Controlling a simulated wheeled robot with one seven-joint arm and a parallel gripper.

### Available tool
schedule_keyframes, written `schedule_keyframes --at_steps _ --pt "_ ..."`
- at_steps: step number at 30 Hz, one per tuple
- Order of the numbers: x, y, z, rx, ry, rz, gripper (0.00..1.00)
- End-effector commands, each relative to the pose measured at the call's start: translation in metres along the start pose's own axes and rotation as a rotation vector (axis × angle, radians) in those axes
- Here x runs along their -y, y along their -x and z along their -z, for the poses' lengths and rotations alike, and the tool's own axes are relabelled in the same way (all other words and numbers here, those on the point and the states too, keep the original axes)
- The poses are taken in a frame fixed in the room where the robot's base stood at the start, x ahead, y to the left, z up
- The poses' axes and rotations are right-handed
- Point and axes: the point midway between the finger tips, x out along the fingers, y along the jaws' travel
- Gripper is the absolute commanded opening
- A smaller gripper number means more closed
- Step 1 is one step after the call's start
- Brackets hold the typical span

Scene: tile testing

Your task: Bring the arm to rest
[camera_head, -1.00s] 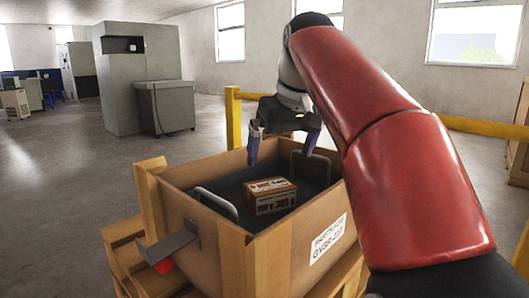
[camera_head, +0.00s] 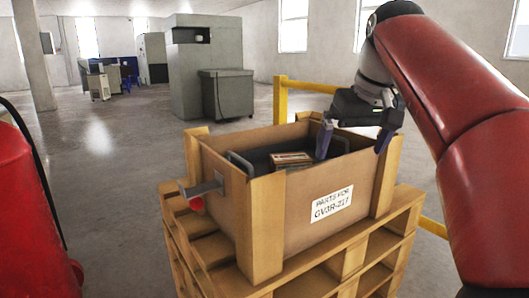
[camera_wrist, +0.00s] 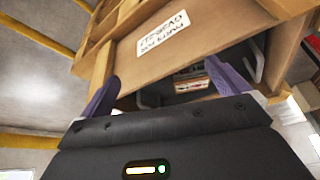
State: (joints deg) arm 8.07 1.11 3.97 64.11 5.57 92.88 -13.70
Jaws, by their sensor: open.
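My gripper (camera_head: 353,147) is open and empty, pointing down over the right part of a wooden crate (camera_head: 265,215). In the wrist view my gripper (camera_wrist: 163,80) shows its two purple fingers apart, with the crate wall (camera_wrist: 215,45) beyond them. A small cardboard box (camera_head: 291,159) lies inside the crate, in a dark tray with metal handles. It also shows in the wrist view (camera_wrist: 191,84), partly hidden by the crate wall. My red arm comes in from the right in the head view.
The crate stands on stacked wooden pallets (camera_head: 330,268). A yellow rail (camera_head: 281,102) runs behind it. Grey cabinets (camera_head: 206,70) stand farther back. A red object (camera_head: 28,215) is at the left edge. The floor left of the crate is open.

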Motion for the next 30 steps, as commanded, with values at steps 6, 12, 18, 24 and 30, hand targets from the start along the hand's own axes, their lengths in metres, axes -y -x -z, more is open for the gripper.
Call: schedule_keyframes --at_steps 6,12,18,24,30 --pt "0.006 -0.005 -0.015 -0.004 -0.013 -0.009 1.0" --pt "0.012 -0.015 -0.035 -0.011 -0.031 -0.02 1.0" --pt "0.02 -0.032 -0.07 -0.024 -0.061 -0.038 1.0" --pt "0.032 -0.07 -0.14 -0.049 -0.105 -0.061 1.0" --pt "0.043 -0.125 -0.224 -0.079 -0.147 -0.077 1.0"
